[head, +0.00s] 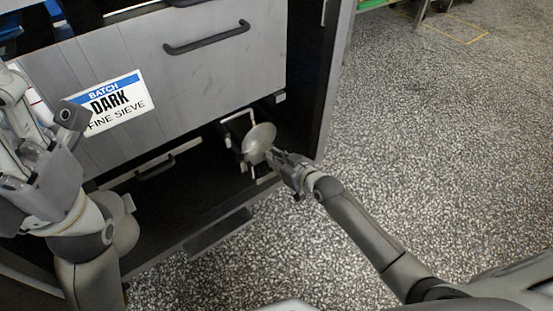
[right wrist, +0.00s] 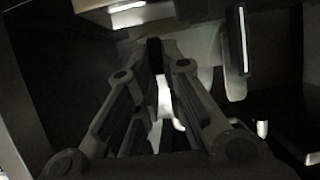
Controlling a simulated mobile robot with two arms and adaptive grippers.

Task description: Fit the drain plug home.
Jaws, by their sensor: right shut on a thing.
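My right gripper (head: 279,157) reaches into the dark open bay under the cabinet front. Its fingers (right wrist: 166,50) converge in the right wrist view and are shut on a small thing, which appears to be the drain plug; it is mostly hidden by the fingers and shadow. A rounded grey metal piece (head: 259,138) is right at the fingertips in the head view; I cannot tell whether they touch it. A pale bent pipe or bracket (head: 238,117) stands just behind it. I cannot make out the drain opening. My left gripper (head: 45,115) is open and empty at the left, before the cabinet.
A dark side post (head: 325,80) bounds the bay on the right. The speckled floor (head: 430,150) to the right is clear.

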